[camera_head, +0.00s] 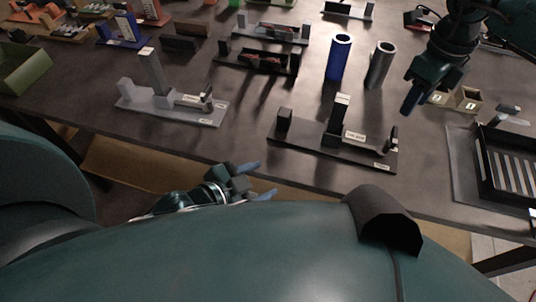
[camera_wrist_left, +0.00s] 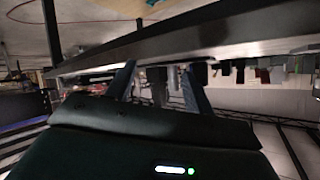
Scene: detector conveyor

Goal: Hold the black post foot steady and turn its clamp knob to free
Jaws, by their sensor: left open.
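The black post foot (camera_head: 320,144) lies on the dark table in the head view. It has a short upright post, a black block at its left end and white labels. A small upright part (camera_head: 393,140) at its right end may be the clamp knob; it is too small to be sure. My left gripper (camera_head: 257,181) is open and empty, in front of the table's near edge, to the lower left of the foot and apart from it. Its spread fingers show in the left wrist view (camera_wrist_left: 158,80). My right gripper (camera_head: 411,101) hangs pointing down, behind and right of the foot; its finger gap is unclear.
A grey post foot (camera_head: 170,104) stands to the left. A blue cylinder (camera_head: 339,58) and a grey cylinder (camera_head: 380,65) stand behind the black foot. A slatted black tray (camera_head: 484,165) is at the right. The table edge (camera_wrist_left: 220,35) crosses close ahead in the left wrist view.

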